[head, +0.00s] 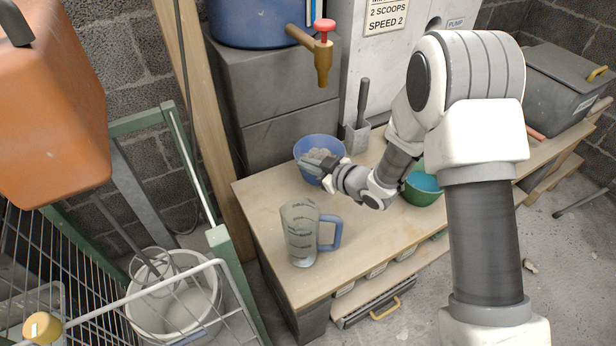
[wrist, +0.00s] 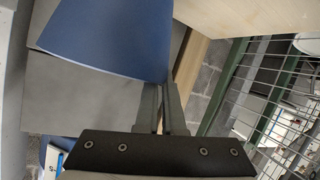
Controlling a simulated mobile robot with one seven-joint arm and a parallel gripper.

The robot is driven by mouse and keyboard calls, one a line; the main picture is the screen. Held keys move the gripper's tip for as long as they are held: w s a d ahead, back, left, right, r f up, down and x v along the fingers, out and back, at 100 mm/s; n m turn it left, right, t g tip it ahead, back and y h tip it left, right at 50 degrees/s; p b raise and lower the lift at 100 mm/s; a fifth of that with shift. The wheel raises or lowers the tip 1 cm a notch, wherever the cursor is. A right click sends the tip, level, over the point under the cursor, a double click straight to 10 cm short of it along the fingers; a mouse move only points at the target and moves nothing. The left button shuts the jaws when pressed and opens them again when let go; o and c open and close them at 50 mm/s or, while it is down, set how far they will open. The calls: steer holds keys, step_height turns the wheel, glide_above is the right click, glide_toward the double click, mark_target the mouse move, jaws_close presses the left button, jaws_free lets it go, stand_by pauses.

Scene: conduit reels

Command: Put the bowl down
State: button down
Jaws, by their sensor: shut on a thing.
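A blue bowl (head: 318,143) with pale lumps in it is at the back left of the wooden bench (head: 262,205). My gripper (head: 316,165) is at the bowl's near side. In the wrist view the two fingers of my gripper (wrist: 166,110) are close together with the blue bowl wall (wrist: 115,35) at their tips, so it is shut on the bowl. I cannot tell whether the bowl's base touches the bench. The bowl's near rim is partly hidden by the gripper.
A clear measuring jug (head: 300,235) with a blue handle stands at the bench's front left. A green bowl (head: 422,192) with blue contents is right of my wrist. A tap (head: 323,55) hangs above the bowl. A scoop holder (head: 357,138) stands behind.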

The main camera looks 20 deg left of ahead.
mark_target(308, 176)
steer(key=shift+f+b, duration=0.65)
steer(key=shift+f, duration=1.25)
steer(key=shift+f, duration=0.1)
steer(key=shift+f, duration=0.15)
steer(key=c, duration=1)
jaws_free()
steer(key=shift+c, duration=0.2)
